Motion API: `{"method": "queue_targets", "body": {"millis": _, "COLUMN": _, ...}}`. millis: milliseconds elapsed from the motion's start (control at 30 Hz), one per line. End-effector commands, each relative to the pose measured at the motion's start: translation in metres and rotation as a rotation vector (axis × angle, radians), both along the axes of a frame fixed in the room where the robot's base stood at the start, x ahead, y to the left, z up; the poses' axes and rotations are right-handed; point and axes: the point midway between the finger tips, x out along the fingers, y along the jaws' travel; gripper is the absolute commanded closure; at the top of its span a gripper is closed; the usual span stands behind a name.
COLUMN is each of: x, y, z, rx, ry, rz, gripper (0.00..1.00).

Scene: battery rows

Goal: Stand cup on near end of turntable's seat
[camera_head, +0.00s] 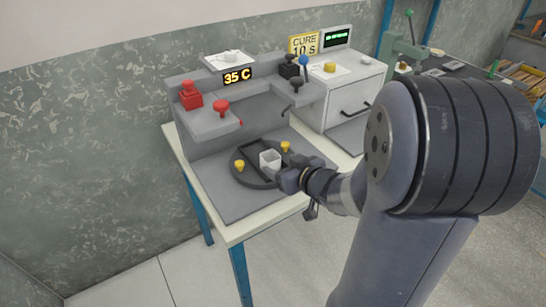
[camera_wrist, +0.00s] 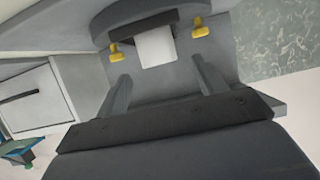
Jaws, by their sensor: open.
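The white square cup (camera_head: 270,159) stands upright on the near end of the dark seat (camera_head: 254,156) in the round turntable (camera_head: 246,178). Two yellow knobs (camera_head: 239,166) flank the turntable. In the wrist view the cup (camera_wrist: 155,48) sits at the seat's end closest to me, between the knobs (camera_wrist: 203,27). My gripper (camera_head: 287,178) is on the near right side of the cup in the head view. Its fingers (camera_wrist: 160,67) are spread wide with nothing between them, and the cup lies just beyond the fingertips, apart from them.
A grey machine frame (camera_head: 205,130) with red knobs and a 35 C display stands behind the turntable. A cabinet (camera_head: 345,95) with a drawer handle stands to the right. The base plate (camera_head: 235,200) in front of the turntable is clear.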

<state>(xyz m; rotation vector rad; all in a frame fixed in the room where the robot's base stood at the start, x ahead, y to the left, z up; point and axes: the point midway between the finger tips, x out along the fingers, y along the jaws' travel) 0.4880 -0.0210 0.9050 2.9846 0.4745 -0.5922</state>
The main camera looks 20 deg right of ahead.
Motion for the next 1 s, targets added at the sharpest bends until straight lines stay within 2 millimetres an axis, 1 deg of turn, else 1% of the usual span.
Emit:
{"method": "queue_targets", "body": {"millis": 33, "x": -0.008, "y": -0.004, "z": 0.006, "rx": 0.001, "ry": -0.001, "rz": -0.004, "gripper": 0.33}}
{"method": "queue_targets", "body": {"millis": 100, "x": -0.016, "y": -0.007, "z": 0.009, "rx": 0.000, "ry": -0.001, "rz": -0.005, "gripper": 0.33}}
{"method": "queue_targets", "body": {"millis": 200, "x": -0.023, "y": -0.008, "z": 0.012, "rx": 0.000, "ry": -0.001, "rz": -0.002, "gripper": 0.33}}
{"method": "queue_targets", "body": {"millis": 300, "x": -0.027, "y": -0.009, "z": 0.012, "rx": 0.000, "ry": 0.000, "rz": -0.002, "gripper": 0.33}}
{"method": "queue_targets", "body": {"millis": 1000, "x": -0.027, "y": -0.009, "z": 0.012, "rx": 0.001, "ry": 0.000, "rz": -0.001, "gripper": 0.33}}
